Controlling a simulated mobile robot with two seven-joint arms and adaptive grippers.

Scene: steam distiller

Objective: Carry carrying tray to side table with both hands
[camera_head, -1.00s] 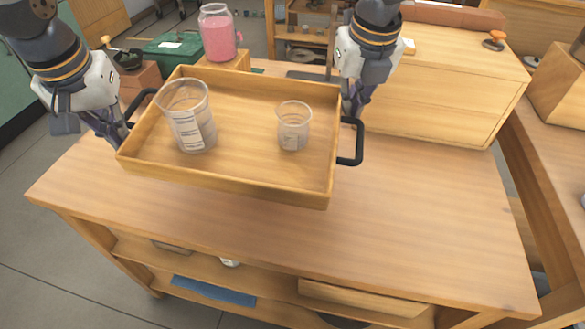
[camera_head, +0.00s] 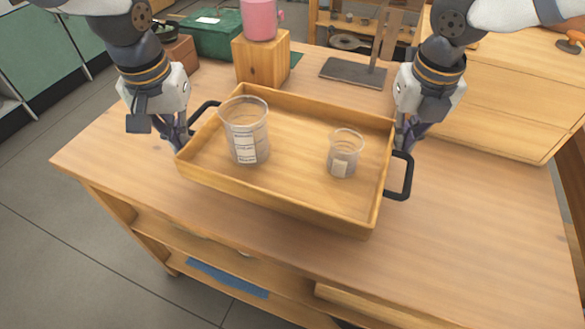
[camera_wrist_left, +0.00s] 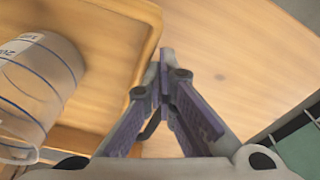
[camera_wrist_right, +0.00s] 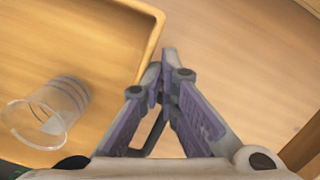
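The wooden carrying tray (camera_head: 285,200) has black handles at its left and right ends. It is over the wooden table, tilted in the picture; I cannot tell whether it touches the tabletop. A large clear beaker (camera_head: 246,135) stands in its left part and a smaller clear beaker (camera_head: 344,155) in its right part. My left gripper (camera_head: 182,142) is shut on the left handle (camera_head: 204,110). My right gripper (camera_head: 406,142) is shut on the right handle (camera_head: 399,180). In the wrist views, the left fingers (camera_wrist_left: 166,75) and right fingers (camera_wrist_right: 166,75) meet at the tips beside the tray's edge.
The wooden table (camera_head: 470,240) has bare top in front and to the right. Behind the tray are a wooden block (camera_head: 262,62) bearing a pink container (camera_head: 260,20), a dark stand (camera_head: 352,72) and a green box (camera_head: 212,35). A wooden cabinet (camera_head: 510,100) stands at right.

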